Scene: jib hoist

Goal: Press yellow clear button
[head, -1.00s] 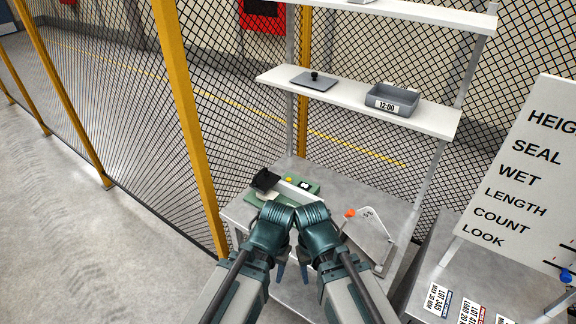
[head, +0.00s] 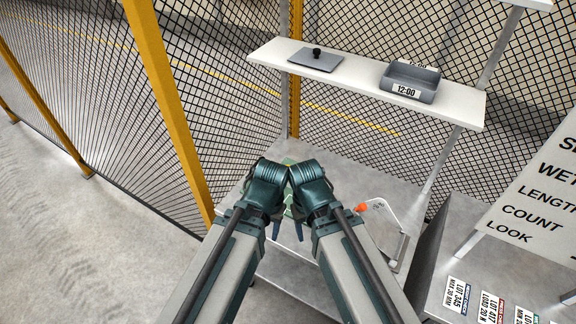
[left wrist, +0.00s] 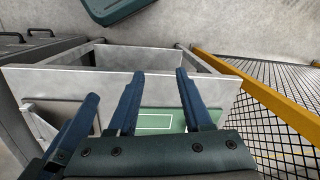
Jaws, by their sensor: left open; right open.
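The yellow button is not visible now; my arms cover its place on the bench in the head view. A bit of a green surface (head: 289,161) shows behind my wrists. In the left wrist view a green panel with a white outlined rectangle (left wrist: 155,121) lies on the grey bench, beyond and between the fingers. My left gripper (head: 276,230) is mostly hidden by its wrist in the head view; the left wrist view shows its two blue fingers (left wrist: 160,90) apart and empty. My right gripper (head: 299,231) is beside it, with only a fingertip showing.
A grey bench (head: 345,185) stands under a white shelf (head: 365,95) with a grey plate with a black knob (head: 316,60) and a grey bin marked 12:00 (head: 410,83). A clipboard-like plate with an orange tip (head: 380,222) is right. A mesh fence with yellow posts (head: 165,100) is left.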

